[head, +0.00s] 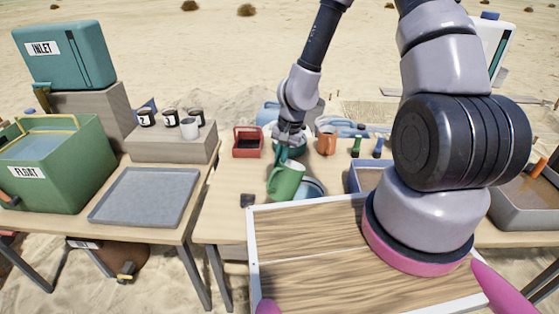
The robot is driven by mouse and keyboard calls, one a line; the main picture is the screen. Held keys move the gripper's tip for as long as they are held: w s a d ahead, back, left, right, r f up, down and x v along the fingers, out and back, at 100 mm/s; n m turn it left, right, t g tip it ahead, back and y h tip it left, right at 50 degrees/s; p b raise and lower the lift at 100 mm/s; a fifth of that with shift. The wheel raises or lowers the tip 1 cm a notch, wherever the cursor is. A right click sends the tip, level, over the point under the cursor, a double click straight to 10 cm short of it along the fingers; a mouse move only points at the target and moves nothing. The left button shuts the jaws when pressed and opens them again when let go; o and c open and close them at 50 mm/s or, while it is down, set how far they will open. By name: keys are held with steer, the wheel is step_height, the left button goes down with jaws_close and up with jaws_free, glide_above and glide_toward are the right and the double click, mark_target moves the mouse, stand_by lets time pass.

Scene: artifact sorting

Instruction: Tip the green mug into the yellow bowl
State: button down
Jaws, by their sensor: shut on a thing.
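The green mug (287,181) is at the middle of the head view, over the front part of the middle table, tilted slightly, its handle to the left. My gripper (290,146) reaches down from above and is shut on the green mug at its top. The fingertips are small and partly hidden, so the exact grip is unclear. A teal round thing shows around the fingers, just behind the mug. A blue-grey bowl (313,188) lies just right of the mug, partly hidden by it. I cannot make out a yellow bowl.
A red container (247,142) and an orange mug (327,141) stand behind on the table. A grey tray (146,196) is empty on the left table. My arm hides much of the right side.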

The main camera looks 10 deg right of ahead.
steer(key=shift+w+d+f+y, duration=0.1)
steer(key=shift+w+f+y, duration=0.05)
steer(key=shift+f+y, duration=0.2)
steer(key=shift+f+g, duration=0.3)
steer(key=shift+g, duration=0.1)
steer(key=shift+w+d+f+g+y, duration=0.15)
steer(key=shift+f+g+y, duration=0.1)
steer(key=shift+f+y, duration=0.25)
steer(key=shift+w+d+f+g+y, duration=0.1)
steer(key=shift+d+f+g+y, duration=0.15)
steer(key=shift+f+y, duration=0.25)
steer(key=shift+w+d+f+g+y, duration=0.1)
steer(key=shift+f+g+y, duration=0.25)
steer(key=shift+y, duration=0.2)
steer(key=shift+f+m, duration=0.2)
steer(key=shift+m, duration=0.1)
steer(key=shift+w+d+f+g+y, duration=0.1)
steer(key=shift+d+f+g+y, duration=0.15)
steer(key=shift+y, duration=0.15)
steer(key=shift+w+f+y, duration=0.1)
steer(key=shift+y, duration=0.3)
steer(key=shift+w+d+f+g+y, duration=0.15)
steer(key=shift+d+f+g+y, duration=0.15)
steer(key=shift+f+g+y, duration=0.15)
